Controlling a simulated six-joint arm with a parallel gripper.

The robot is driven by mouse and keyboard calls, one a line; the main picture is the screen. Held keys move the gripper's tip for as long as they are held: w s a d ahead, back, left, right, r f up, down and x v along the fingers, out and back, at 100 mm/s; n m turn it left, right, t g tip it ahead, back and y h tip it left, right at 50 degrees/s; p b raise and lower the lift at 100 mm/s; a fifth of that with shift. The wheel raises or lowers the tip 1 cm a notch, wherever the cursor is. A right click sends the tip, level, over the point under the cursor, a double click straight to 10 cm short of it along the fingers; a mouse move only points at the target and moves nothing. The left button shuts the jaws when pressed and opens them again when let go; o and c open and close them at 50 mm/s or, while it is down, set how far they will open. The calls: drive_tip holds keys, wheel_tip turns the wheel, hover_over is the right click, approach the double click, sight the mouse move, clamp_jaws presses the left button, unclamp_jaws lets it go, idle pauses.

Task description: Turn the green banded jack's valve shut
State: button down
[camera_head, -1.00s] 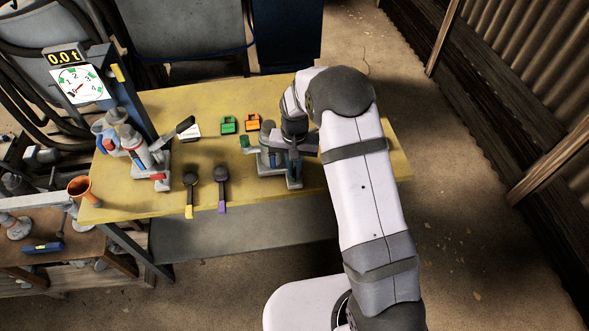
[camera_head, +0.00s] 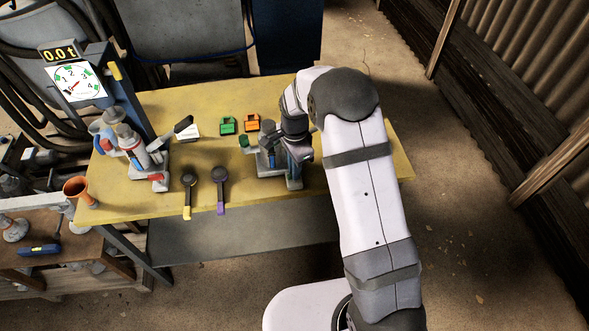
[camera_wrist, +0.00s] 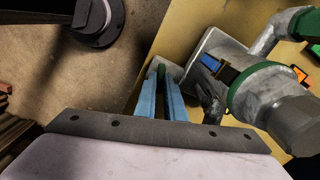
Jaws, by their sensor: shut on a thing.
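The green banded jack (camera_head: 266,160) stands on the yellow table, left of my wrist. In the wrist view its grey cylinder with a green band (camera_wrist: 254,88) is at the right, with a grey base block beside it. My gripper (camera_wrist: 163,72) points down beside this base. Its two blue fingers are shut on the valve (camera_wrist: 161,72), a small green-tinted part low on the jack's side. The fingers hide most of the valve, so its exact angle is unclear.
Another jack with red parts (camera_head: 155,172) stands at the left, by a gauge (camera_head: 75,83) reading 0.0 t. Yellow-ended (camera_head: 187,195) and purple-ended (camera_head: 220,190) handles lie between the jacks. Green (camera_head: 228,125) and orange (camera_head: 252,123) blocks sit behind.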

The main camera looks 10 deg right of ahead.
drive_tip(key=shift+m, duration=1.6)
drive_tip(key=shift+r, duration=0.1)
drive_tip(key=c, duration=1.8)
unclamp_jaws()
drive_tip(key=shift+c, duration=0.2)
drive_tip(key=shift+r+b, duration=1.25)
drive_tip(key=shift+r, duration=2.4)
